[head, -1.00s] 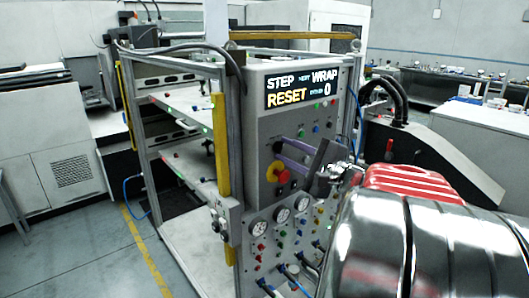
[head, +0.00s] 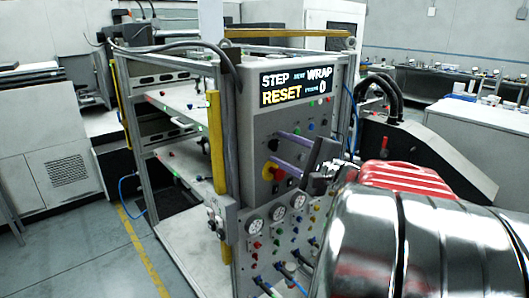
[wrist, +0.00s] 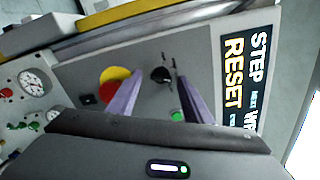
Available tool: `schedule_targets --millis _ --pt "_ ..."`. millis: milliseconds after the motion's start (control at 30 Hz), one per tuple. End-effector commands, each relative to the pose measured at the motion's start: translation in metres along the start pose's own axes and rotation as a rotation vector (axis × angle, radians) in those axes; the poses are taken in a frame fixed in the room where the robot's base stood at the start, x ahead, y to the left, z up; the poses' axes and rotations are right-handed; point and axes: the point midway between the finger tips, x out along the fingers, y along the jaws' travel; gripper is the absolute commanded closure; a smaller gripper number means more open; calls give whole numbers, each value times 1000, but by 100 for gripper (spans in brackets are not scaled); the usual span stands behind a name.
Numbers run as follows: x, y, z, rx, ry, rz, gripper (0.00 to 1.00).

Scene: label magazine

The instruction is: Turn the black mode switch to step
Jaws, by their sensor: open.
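The black mode switch (wrist: 160,75) is a small dark round knob on the grey control panel (wrist: 205,60). In the wrist view it shows between the tips of my two purple fingers. My gripper (wrist: 160,88) is open, with one finger on each side of the switch and nothing held. I cannot tell whether the fingertips touch the panel. In the head view my gripper (head: 275,146) reaches to the panel face below the display, and its fingers largely cover the switch. The display (head: 296,86) reads STEP, NEXT, WRAP, RESET and a 0.
A red emergency button (wrist: 112,91) on a yellow disc sits close beside one finger. Gauges (head: 276,213) and several small knobs lie lower on the panel. A yellow post (head: 217,140) stands left of it.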

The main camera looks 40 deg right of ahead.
Motion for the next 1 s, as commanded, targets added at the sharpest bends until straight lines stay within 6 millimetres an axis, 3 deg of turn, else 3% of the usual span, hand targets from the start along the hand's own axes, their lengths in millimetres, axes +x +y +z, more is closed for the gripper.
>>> schedule_targets --millis 267,1000 --pt "-15 0 -1 0 2 -2 54" --pt "-105 0 -1 -1 4 -2 54"
